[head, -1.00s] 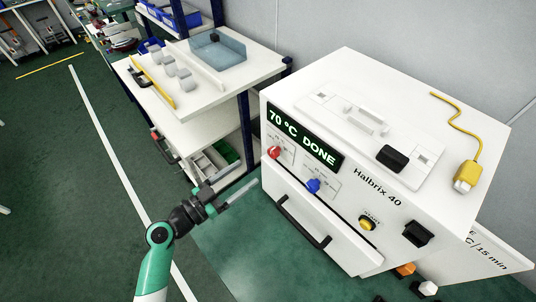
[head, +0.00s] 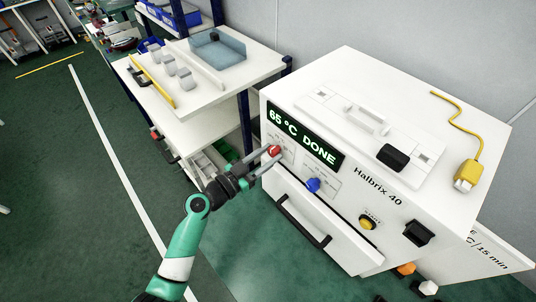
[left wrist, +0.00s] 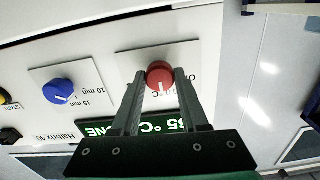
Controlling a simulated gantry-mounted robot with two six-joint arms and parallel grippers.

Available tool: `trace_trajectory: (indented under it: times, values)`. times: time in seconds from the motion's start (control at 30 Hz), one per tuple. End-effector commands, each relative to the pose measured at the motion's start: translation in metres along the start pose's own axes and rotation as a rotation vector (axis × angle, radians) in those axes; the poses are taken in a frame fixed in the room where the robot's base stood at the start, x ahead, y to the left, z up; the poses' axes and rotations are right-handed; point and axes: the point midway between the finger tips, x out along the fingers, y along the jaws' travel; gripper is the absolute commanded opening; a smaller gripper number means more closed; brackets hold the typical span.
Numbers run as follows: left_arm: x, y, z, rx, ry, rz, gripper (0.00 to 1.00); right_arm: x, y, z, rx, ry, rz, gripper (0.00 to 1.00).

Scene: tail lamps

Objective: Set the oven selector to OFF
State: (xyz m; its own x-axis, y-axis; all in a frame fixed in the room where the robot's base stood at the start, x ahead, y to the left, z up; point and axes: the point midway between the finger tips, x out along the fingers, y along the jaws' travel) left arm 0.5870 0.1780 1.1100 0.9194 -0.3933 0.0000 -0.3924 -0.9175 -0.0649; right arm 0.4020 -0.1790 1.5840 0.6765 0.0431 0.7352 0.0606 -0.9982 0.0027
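The white oven (head: 350,190) labelled Halbrix 40 has a red selector knob (head: 274,150) at the left of its front panel, below a display (head: 302,137) reading "65 °C DONE". In the left wrist view the red knob (left wrist: 160,76) shows a white mark on its lower edge; the surrounding labels are partly hidden by the fingers. My left gripper (head: 270,159) is at the knob. In the left wrist view its two fingers (left wrist: 160,80) are apart, with the knob framed between the tips; firm contact cannot be told. My right gripper is out of view.
A blue knob (head: 313,185) and a yellow START button (head: 367,223) sit right of the red knob. The oven door handle (head: 304,220) lies below. A shelf rack (head: 215,90) stands left of the oven. A yellow plug and cord (head: 465,175) lie on top.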

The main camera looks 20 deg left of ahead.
Motion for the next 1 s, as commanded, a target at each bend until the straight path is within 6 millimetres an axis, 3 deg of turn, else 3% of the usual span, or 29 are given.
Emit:
trace_trajectory:
  times: [0.03, 0.2, 0.67, 1.0]
  values:
    - [-0.0001, 0.0, 0.0001, 0.0, 0.0, 0.0, 0.31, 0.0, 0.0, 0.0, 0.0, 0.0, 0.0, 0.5]
    - [-0.0002, 0.0, 0.0, 0.0, 0.0, 0.0, 0.0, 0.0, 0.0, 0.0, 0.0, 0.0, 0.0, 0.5]
    - [-0.0003, 0.0, 0.0007, -0.063, 0.0, 0.0, 0.0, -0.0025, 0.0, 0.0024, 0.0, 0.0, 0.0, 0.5]
    - [-0.0002, -0.0001, 0.001, -0.305, 0.001, 0.0, 0.0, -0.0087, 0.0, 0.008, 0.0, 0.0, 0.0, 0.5]
